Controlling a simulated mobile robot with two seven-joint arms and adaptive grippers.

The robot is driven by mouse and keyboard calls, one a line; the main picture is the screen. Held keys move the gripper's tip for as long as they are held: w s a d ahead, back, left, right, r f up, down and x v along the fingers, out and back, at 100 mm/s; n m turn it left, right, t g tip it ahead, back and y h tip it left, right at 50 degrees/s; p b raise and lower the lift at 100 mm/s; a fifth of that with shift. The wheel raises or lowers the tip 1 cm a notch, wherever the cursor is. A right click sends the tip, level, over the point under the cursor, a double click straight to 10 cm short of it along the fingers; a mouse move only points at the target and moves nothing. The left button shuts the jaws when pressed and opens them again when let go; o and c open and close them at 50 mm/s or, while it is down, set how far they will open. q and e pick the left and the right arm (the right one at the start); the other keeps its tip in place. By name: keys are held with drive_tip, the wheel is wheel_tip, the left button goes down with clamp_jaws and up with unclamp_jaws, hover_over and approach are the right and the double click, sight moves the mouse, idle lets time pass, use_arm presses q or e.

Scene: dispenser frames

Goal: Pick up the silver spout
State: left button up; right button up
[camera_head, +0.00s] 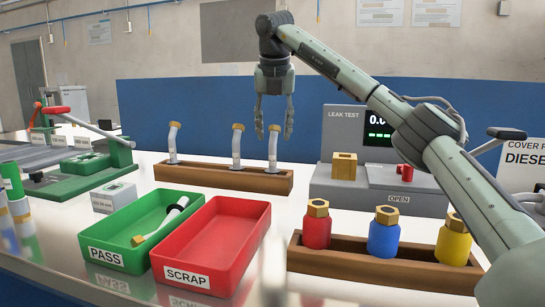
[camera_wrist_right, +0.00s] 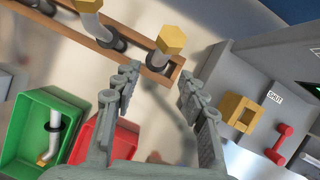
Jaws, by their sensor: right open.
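Three silver spouts with brass tips stand upright in a wooden rack (camera_head: 215,180): left spout (camera_head: 173,145), middle spout (camera_head: 236,148) and right spout (camera_head: 272,150). Another silver spout (camera_head: 172,215) lies in the green PASS tray (camera_head: 108,228). My right gripper (camera_head: 273,122) points down, open and empty, directly over the right spout in the head view. In the right wrist view, the open right gripper (camera_wrist_right: 158,75) has the right spout's brass tip (camera_wrist_right: 173,39) just beyond its fingertips, between their lines. I cannot tell the exact height gap. My left gripper is not in view.
A red SCRAP tray (camera_head: 250,255) stands beside the PASS tray. A leak test station (camera_head: 330,183) with a brass block (camera_head: 344,167) is right of the rack. A front rack (camera_head: 345,267) holds red, blue and yellow brass-capped bottles. A green clamp fixture (camera_head: 85,185) is at left.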

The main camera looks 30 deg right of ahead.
sight(273, 145)
drive_tip(key=x, duration=0.7)
drive_tip(key=shift+w+f, duration=0.2)
drive_tip(key=shift+w, duration=0.05)
clamp_jaws()
